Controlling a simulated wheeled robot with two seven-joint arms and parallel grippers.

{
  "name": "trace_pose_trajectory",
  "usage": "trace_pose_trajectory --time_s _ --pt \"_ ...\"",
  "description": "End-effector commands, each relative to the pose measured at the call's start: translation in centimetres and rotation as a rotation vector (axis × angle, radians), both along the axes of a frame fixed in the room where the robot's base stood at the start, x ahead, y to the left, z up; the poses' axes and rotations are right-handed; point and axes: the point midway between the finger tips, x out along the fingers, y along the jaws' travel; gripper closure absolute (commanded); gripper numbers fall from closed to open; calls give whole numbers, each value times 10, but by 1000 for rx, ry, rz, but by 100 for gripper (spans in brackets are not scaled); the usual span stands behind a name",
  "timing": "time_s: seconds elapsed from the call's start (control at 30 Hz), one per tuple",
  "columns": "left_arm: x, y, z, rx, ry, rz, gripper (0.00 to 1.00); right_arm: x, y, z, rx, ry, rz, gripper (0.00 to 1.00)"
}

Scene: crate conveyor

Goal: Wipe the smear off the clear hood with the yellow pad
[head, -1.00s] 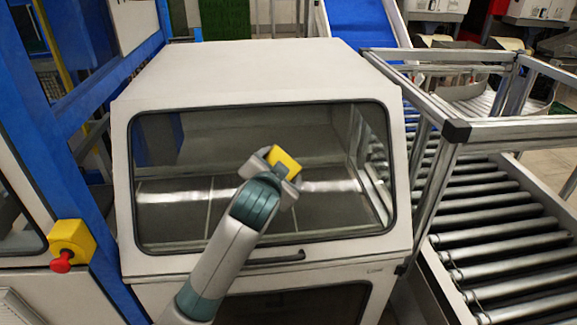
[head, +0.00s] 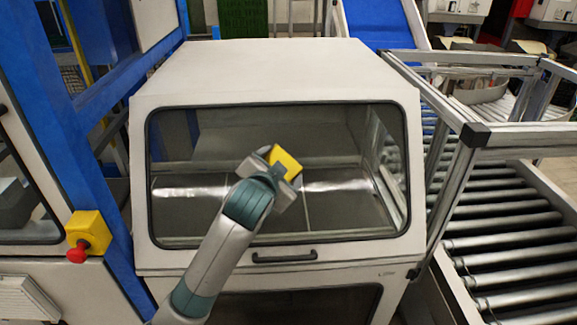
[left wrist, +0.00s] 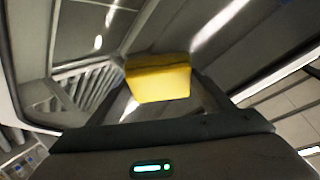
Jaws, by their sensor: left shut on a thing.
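The clear hood (head: 330,140) is a sloped window in a white cabinet, with a dark handle below it. The yellow pad (head: 286,160) is held by my left gripper (head: 277,168), in front of the middle of the window. In the left wrist view the pad (left wrist: 158,80) sits between the fingertips, tilted. I cannot tell whether the pad touches the pane. Bright streaks lie across the window at both sides of the gripper; I cannot tell smear from reflection. My right gripper is not in view.
The white cabinet (head: 270,75) frames the hood, and its handle (head: 285,256) juts out below. A roller conveyor (head: 505,250) with a metal frame stands at the right. A blue post and a red button on a yellow box (head: 84,232) stand at the left.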

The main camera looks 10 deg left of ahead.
Motion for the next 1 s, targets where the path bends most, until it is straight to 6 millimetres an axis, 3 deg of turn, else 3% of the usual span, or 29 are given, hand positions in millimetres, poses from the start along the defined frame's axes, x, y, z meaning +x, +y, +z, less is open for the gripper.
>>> trace_pose_trajectory --time_s 0.57,1.0 --pt "-2 8 0 0 0 1 44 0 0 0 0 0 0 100" --pt "-9 37 -1 2 0 2 44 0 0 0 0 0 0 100"
